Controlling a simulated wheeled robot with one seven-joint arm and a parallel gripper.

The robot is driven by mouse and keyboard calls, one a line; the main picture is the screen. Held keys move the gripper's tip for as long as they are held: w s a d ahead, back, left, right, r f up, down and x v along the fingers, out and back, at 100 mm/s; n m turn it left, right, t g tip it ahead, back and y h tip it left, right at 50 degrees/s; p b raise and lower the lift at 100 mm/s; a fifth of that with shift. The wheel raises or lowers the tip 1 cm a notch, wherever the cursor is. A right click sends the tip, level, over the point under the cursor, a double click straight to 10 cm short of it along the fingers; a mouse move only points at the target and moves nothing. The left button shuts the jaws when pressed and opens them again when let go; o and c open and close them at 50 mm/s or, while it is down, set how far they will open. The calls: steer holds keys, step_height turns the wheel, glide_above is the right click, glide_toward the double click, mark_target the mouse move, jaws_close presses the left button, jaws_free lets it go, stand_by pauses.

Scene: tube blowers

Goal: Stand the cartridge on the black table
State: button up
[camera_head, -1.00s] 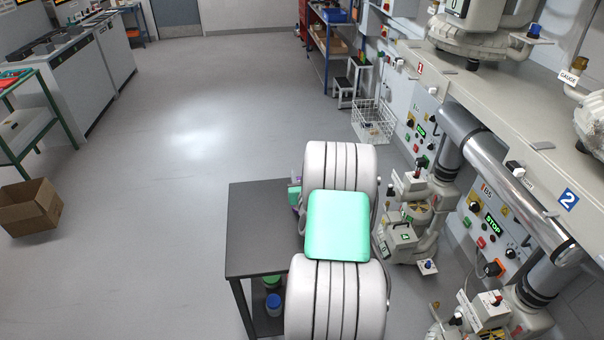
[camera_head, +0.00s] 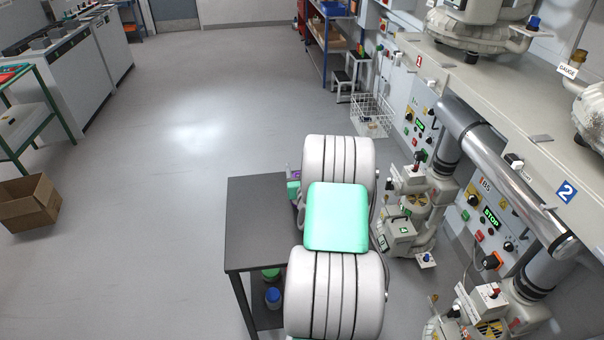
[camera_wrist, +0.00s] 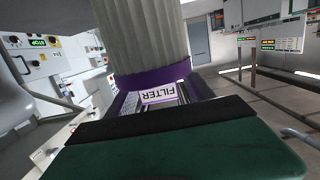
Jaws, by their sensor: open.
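The cartridge (camera_wrist: 145,35) fills the upper middle of the wrist view. It is a pale pleated cylinder with a purple end band and a white label reading FILTER. My gripper (camera_wrist: 165,118) is open, and its dark green, black-edged part lies close in front of the label end. I cannot tell whether it touches the cartridge. In the head view my white arm hides most of the gripper and cartridge; only small purple and teal bits show beside the arm. The black table (camera_head: 252,222) stands left of my arm, and its visible top is bare.
A blue-lidded jar (camera_head: 273,298) and a green-lidded jar (camera_head: 271,274) sit under the table. Pumps and pipework (camera_head: 408,215) stand close on the right by the wall panels. A cardboard box (camera_head: 28,203) lies at the left. The floor between is clear.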

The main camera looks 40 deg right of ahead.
steer(key=b+v, duration=0.4)
steer(key=v, duration=0.7)
steer(key=w+a+r+n+g+y, duration=0.1)
steer(key=w+a+n+y, duration=0.25)
steer(key=a, duration=0.55)
steer(key=w+a+n+y, duration=0.2)
steer(key=w+a+y, duration=0.15)
steer(key=a, duration=0.45)
steer(key=s+a+r+n+g+y, duration=0.1)
steer(key=s+a+g, duration=0.15)
steer(key=a, duration=0.35)
steer(key=s+a+n+g+y, duration=0.1)
steer(key=s+a+g+y, duration=0.15)
steer(key=a, duration=0.35)
steer(key=s+a+r+g+h, duration=0.1)
steer(key=s+a+r+g, duration=0.2)
steer(key=s, duration=0.9)
steer(key=shift+a+g, duration=0.5)
steer(key=shift+a, duration=0.6)
steer(key=shift+m+h, duration=0.25)
